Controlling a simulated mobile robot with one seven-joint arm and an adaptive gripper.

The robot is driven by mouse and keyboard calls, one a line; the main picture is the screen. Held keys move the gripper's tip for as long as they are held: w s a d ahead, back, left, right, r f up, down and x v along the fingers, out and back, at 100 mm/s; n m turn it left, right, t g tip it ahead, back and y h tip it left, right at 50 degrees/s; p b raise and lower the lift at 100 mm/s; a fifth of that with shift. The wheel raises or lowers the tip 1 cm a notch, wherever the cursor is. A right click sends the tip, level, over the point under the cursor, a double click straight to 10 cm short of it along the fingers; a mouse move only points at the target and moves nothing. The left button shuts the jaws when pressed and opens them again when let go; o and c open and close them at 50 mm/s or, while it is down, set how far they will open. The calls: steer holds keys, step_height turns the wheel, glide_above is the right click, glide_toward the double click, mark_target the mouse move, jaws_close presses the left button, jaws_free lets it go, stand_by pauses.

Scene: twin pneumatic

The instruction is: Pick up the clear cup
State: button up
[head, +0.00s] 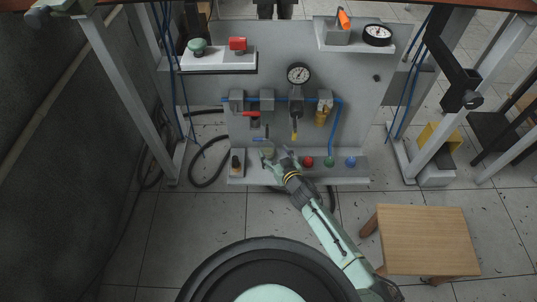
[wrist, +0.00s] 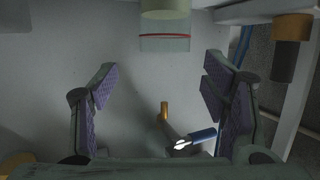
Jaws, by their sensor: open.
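The clear cup (wrist: 165,43) is at the top middle of the wrist view. It is a see-through cylinder with a red line around it, directly below a pale green cylindrical part (wrist: 165,9). I cannot tell whether the two are joined. My gripper (wrist: 160,86) is open, with its purple-padded fingers wide apart and nothing between the pads. The cup appears beyond the fingertips, centred between them. In the head view my gripper (head: 271,158) is in front of the grey panel, above the lower shelf. The cup is too small to make out surely there.
The grey panel (head: 215,85) carries a gauge (head: 299,74), blue piping and a red-handled valve (head: 250,115). The lower shelf (head: 300,180) holds red, green and blue knobs. A blue-and-brass piece (wrist: 203,135) lies low in the wrist view. A wooden stool (head: 428,240) stands at right.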

mark_target(265, 143)
steer(key=shift+s+f+b+x, duration=0.1)
steer(key=shift+f+b+x, duration=0.05)
steer(key=shift+x, duration=0.85)
steer(key=shift+s+f+b+x, duration=0.1)
steer(key=shift+f+x, duration=0.05)
steer(key=shift+x, duration=0.9)
steer(key=shift+s+f+b+x, duration=0.1)
steer(key=shift+f+b+x, duration=0.05)
steer(key=shift+x, duration=0.85)
steer(key=shift+w+a, duration=0.1)
steer(key=shift+a, duration=0.1)
steer(key=shift+c, duration=0.4)
steer(key=c, duration=1.4)
steer(key=shift+r, duration=0.15)
